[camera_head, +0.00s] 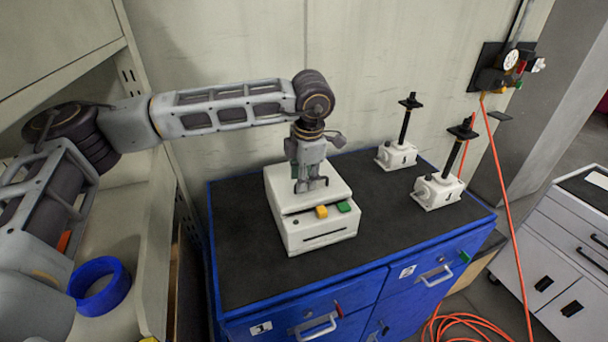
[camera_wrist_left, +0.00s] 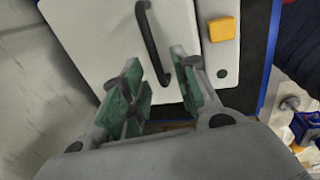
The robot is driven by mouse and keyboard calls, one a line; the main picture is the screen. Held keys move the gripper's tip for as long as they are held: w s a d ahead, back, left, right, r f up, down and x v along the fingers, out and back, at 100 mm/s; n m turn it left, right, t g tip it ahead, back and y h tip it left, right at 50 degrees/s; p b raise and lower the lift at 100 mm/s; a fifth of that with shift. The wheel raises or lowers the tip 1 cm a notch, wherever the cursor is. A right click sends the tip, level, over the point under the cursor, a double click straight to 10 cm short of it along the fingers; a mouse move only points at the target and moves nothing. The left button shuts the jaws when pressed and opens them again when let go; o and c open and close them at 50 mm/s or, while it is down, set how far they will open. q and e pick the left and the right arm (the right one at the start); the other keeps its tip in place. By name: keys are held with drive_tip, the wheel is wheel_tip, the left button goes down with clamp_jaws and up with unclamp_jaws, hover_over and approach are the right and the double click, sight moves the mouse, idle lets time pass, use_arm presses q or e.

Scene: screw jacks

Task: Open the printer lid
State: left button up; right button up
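The white printer (camera_head: 325,231) stands on the dark top of a blue cabinet. Its lid (camera_head: 282,186) lies flat or nearly flat, with a dark line under its front edge. My left gripper (camera_head: 310,188) points down over the lid. In the left wrist view the black lid handle (camera_wrist_left: 150,40) runs down between the gripper's two green-padded fingers (camera_wrist_left: 160,95), which are spread apart. Whether a finger touches the handle cannot be told. My right gripper is not in view.
Two white screw jacks (camera_head: 396,155) (camera_head: 437,190) with upright black screws stand right of the printer. An orange hose (camera_head: 508,205) hangs from a wall fitting. A blue ring (camera_head: 103,287) lies on the left shelf. The cabinet top is clear in front of the jacks.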

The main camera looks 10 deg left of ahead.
use_arm(q)
clamp_jaws()
drive_tip(key=shift+w+r, duration=0.1)
drive_tip(key=shift+r, duration=0.1)
idle(0.4)
